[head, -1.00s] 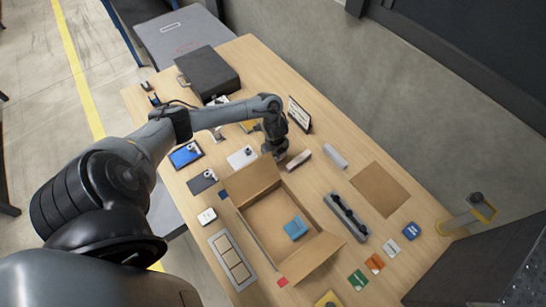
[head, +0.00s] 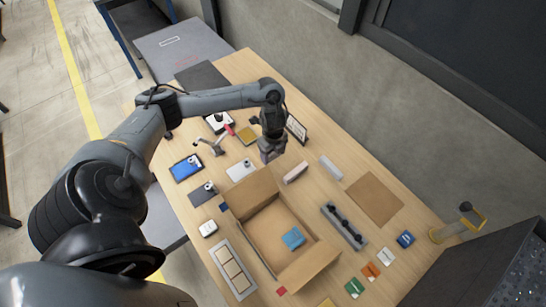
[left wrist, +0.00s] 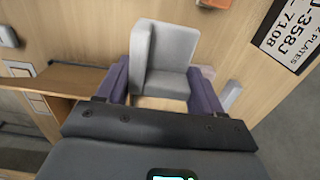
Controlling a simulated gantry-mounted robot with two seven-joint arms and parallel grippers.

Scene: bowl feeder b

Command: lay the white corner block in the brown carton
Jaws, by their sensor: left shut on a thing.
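The white corner block (left wrist: 172,62) is an L-shaped piece with an upright wall and a lower step, seen in the left wrist view between the two purple fingertips. My left gripper (left wrist: 165,88) is shut on it. In the head view my left gripper (head: 268,154) hangs over the table, just behind the brown carton's far flap, and the block cannot be made out clearly there. The open brown carton (head: 256,190) stands mid-table with its flaps spread, and a blue block (head: 292,238) lies inside. A carton edge (left wrist: 60,80) shows at left in the left wrist view.
A pinkish block (head: 295,172) and a white bar (head: 331,168) lie right of the gripper. A sign (head: 297,128) stands behind. A dark rail (head: 344,227) lies right of the carton; a framed panel (head: 232,268) lies left. Much of the carton floor is bare.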

